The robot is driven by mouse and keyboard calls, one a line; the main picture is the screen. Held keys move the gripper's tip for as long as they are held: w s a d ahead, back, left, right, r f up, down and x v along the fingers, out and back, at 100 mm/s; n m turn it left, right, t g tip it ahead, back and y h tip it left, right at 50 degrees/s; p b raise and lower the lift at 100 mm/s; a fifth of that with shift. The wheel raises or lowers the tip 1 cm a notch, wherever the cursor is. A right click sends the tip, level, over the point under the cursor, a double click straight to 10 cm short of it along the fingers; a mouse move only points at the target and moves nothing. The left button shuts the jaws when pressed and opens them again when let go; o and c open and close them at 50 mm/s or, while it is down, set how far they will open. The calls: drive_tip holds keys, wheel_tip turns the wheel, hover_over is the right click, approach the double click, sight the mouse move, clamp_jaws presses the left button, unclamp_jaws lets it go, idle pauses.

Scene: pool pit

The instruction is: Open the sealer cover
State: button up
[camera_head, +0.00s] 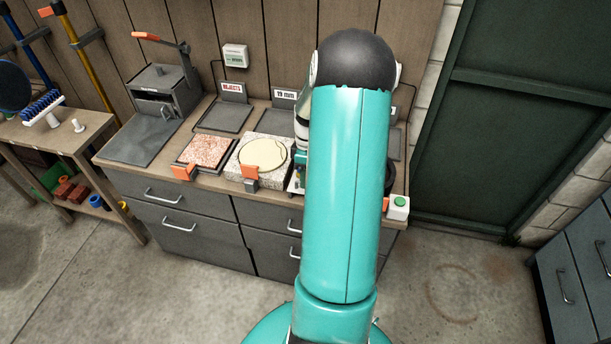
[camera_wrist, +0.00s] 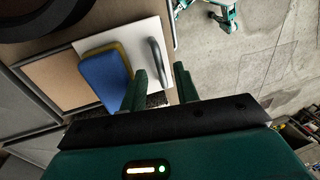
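In the wrist view a white flat panel (camera_wrist: 141,38) with a grey bar handle (camera_wrist: 158,62) lies near my gripper; it looks like the sealer cover, though no label shows. A blue-and-yellow sponge (camera_wrist: 105,80) lies on or against the panel, left of the handle. My gripper (camera_wrist: 161,74) is open, its two green fingers apart. The handle's near end appears between the fingertips; I cannot tell whether either finger touches it.
The workbench (camera_head: 222,185) holds a grey lever press (camera_head: 165,90), a red speckled slab (camera_head: 206,150) and a slab with a cream disc (camera_head: 263,154). A dark round object (camera_wrist: 45,15) borders the panel. Open floor lies right.

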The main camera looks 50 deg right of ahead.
wheel_tip(320, 180, up, 14)
drive_tip(key=w+d, duration=0.1)
drive_tip(key=d, duration=0.1)
drive_tip(key=shift+d+f, duration=0.25)
idle(0.6)
